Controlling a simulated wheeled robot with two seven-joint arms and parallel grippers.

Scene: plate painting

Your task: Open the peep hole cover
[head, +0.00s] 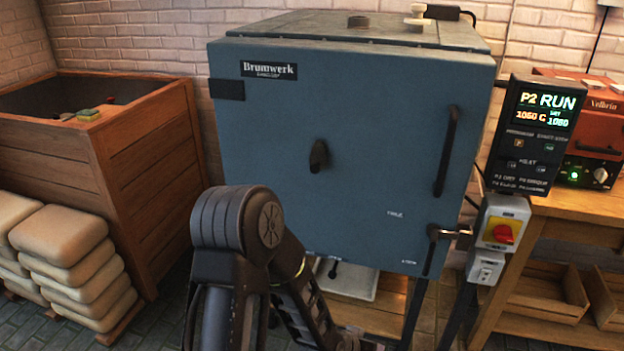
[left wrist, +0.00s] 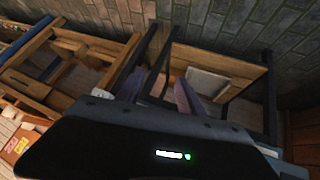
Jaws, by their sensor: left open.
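The peep hole cover (head: 318,157) is a small dark teardrop-shaped piece in the middle of the blue-grey kiln door (head: 360,200). It hangs against the door face; the hole itself is not visible. My left arm (head: 240,220) rises in front of the lower door and bends down to the right, with its hand out of sight in the head view. In the left wrist view my left gripper (left wrist: 172,88) shows two purplish fingers spread apart, with nothing between them. The cover is not in the wrist view. My right gripper is not in view.
A long door handle (head: 446,150) and a lower latch (head: 445,233) are on the door's right side. A control panel (head: 535,135) reading RUN and a red switch (head: 503,233) stand to the right. A wooden bin (head: 150,160) and stacked sacks (head: 70,260) are at left.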

